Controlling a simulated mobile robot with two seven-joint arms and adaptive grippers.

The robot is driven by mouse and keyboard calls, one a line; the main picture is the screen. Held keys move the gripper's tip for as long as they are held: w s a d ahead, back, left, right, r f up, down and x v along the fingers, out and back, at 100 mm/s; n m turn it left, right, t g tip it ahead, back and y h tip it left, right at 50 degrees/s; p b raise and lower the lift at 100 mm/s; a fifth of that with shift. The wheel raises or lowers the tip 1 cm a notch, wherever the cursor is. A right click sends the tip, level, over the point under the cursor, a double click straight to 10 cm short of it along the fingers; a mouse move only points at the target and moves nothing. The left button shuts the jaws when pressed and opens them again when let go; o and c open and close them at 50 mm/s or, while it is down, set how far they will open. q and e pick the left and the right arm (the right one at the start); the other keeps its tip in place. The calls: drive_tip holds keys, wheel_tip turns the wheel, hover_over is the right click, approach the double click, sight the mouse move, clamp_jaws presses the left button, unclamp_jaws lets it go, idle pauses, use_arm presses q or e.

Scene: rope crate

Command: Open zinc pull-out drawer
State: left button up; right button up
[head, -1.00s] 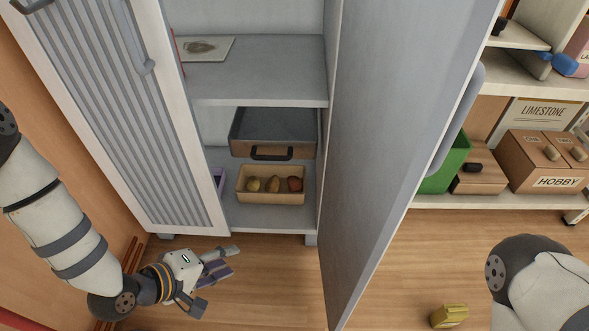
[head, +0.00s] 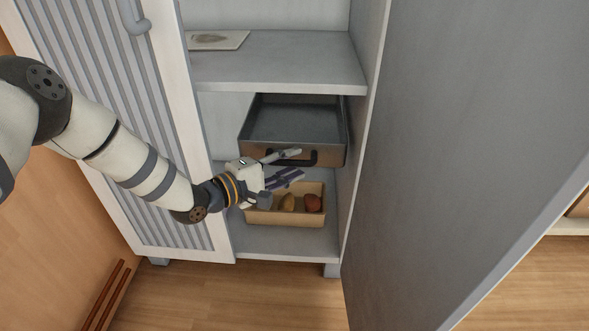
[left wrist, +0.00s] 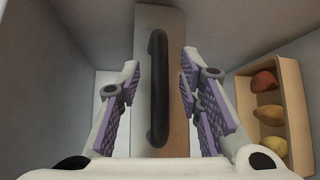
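The zinc pull-out drawer (head: 292,122) hangs under the cabinet's middle shelf, with a grey inside and a brown front. Its dark bar handle (head: 312,159) is on the front. In the left wrist view the brown drawer front (left wrist: 172,22) and handle (left wrist: 157,90) stand upright in the picture. My left gripper (head: 285,167) is inside the cabinet at the drawer front. In the left wrist view its purple-padded fingers (left wrist: 160,85) are open, one on each side of the handle, with gaps visible. My right gripper is out of view.
A tan box (head: 275,217) with several round food items sits just below the drawer, close to my lower finger. The open right cabinet door (head: 450,130) fills the right side. The slatted left door (head: 155,160) is beside my left arm. A picture card (head: 218,40) lies on the shelf.

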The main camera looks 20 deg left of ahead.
use_arm(q)
drive_tip(key=shift+w+d, duration=0.25)
drive_tip(key=shift+w, duration=0.2)
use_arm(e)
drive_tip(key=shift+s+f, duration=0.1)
use_arm(q)
clamp_jaws()
drive_tip(key=s+d+p, duration=0.3)
drive_tip(key=s+p, duration=0.2)
drive_tip(key=s, duration=0.7)
drive_tip(key=s+d+p, duration=0.4)
drive_tip(key=s+p, duration=0.1)
drive_tip(key=s, duration=0.8)
drive_tip(key=shift+s+d, duration=0.2)
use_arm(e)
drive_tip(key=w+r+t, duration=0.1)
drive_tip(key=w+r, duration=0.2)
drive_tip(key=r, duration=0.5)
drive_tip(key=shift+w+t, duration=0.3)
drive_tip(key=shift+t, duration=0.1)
use_arm(q)
unclamp_jaws()
